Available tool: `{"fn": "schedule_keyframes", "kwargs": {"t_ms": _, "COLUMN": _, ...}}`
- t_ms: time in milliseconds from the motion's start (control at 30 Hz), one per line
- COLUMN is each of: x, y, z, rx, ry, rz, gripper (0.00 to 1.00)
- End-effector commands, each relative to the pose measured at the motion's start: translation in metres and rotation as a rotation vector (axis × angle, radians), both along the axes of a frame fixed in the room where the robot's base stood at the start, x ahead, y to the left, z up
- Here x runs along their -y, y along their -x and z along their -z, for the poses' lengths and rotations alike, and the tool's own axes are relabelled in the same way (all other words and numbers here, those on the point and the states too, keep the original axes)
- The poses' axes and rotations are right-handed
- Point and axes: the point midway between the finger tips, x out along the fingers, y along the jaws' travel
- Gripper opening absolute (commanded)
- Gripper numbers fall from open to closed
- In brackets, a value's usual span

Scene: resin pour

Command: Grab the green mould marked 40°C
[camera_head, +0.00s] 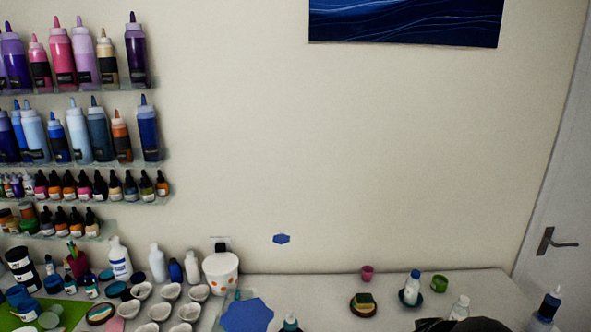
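A small green cup-like piece (439,283) stands on the white table at the right, near the back edge. A green block-like piece (364,299) sits on a round brown coaster (363,311) to its left. No 40°C marking is readable on either, so I cannot tell which is the mould. My gripper's fingers do not show. A dark shape cut off by the bottom edge at the right cannot be made out clearly.
A white bottle (412,285) stands between the green pieces, and another bottle (460,308) is in front. A pink cup (367,272) is behind. Several white cups (171,291) and bottles crowd the left. The table (310,300) is clear in the middle.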

Motion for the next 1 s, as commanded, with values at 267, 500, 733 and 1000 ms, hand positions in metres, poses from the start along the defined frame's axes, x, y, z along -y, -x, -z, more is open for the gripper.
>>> {"fn": "schedule_keyframes", "kwargs": {"t_ms": 267, "x": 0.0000, "y": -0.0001, "z": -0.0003, "rx": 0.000, "ry": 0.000, "rz": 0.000, "gripper": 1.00}}
{"fn": "schedule_keyframes", "kwargs": {"t_ms": 500, "x": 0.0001, "y": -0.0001, "z": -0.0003, "rx": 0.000, "ry": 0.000, "rz": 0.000, "gripper": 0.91}}
{"fn": "schedule_keyframes", "kwargs": {"t_ms": 733, "x": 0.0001, "y": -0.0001, "z": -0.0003, "rx": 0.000, "ry": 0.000, "rz": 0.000, "gripper": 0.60}}
{"fn": "schedule_keyframes", "kwargs": {"t_ms": 1000, "x": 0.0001, "y": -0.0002, "z": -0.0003, "rx": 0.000, "ry": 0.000, "rz": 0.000, "gripper": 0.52}}
